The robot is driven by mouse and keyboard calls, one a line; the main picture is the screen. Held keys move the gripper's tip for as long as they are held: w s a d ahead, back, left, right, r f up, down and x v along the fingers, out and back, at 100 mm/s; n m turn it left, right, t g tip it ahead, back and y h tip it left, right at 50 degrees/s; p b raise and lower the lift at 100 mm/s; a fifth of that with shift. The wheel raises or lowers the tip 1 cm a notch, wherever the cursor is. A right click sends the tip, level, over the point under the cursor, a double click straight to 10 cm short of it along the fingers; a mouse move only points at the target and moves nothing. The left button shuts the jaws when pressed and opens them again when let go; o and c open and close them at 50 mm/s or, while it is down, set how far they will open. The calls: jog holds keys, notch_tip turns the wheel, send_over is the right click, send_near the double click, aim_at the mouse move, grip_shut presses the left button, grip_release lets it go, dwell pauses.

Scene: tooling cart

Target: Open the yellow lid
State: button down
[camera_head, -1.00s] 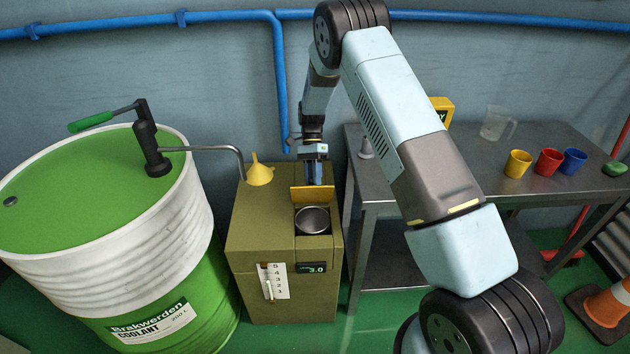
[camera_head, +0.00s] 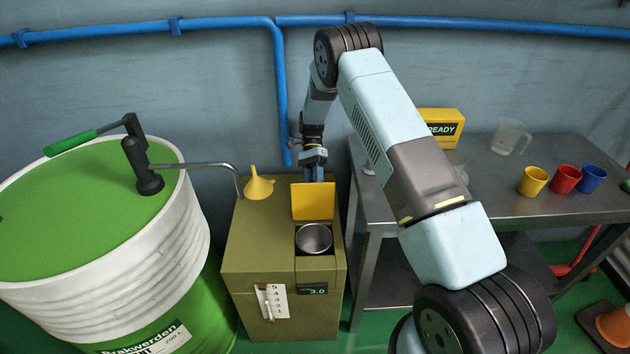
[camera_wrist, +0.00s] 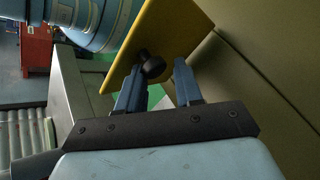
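The yellow lid (camera_head: 313,201) stands raised at the back of a round metal opening (camera_head: 314,238) in the olive box (camera_head: 262,240). The opening is uncovered. My gripper (camera_head: 316,174) is behind the lid's top edge in the head view, its fingertips hidden there. In the wrist view the yellow lid (camera_wrist: 168,28) slants across the top, with a black knob (camera_wrist: 150,66) on it. My gripper (camera_wrist: 158,72) has its two fingers apart there. The knob is by the left fingertip, with a gap to the right finger; I cannot tell whether they touch.
A yellow funnel (camera_head: 258,185) stands on the box, left of the lid. A green drum (camera_head: 100,215) with a pump (camera_head: 142,165) is at left, its spout reaching toward the box. A metal table (camera_head: 480,195) with cups stands close at right.

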jog(key=shift+s+a+f, duration=0.1)
jog(key=shift+a+f, duration=0.35)
jog(key=shift+a, duration=0.05)
jog(key=c, duration=0.9)
grip_release()
jog(key=shift+d+r, duration=0.15)
jog(key=s+r, duration=0.1)
jog(key=r, duration=0.2)
jog(key=s+d+r, duration=0.1)
jog(key=s+r, duration=0.1)
jog(key=r, duration=0.1)
jog(key=s+r, duration=0.1)
jog(key=r, duration=0.2)
jog(key=shift+s+d, duration=0.15)
jog(key=shift+s, duration=0.1)
jog(key=s+d+r, duration=0.2)
jog(key=s+r, duration=0.1)
jog(key=s, duration=0.5)
jog(key=shift+s+d+r, duration=0.15)
jog(key=shift+s+r, duration=0.15)
jog(key=shift+r, duration=0.1)
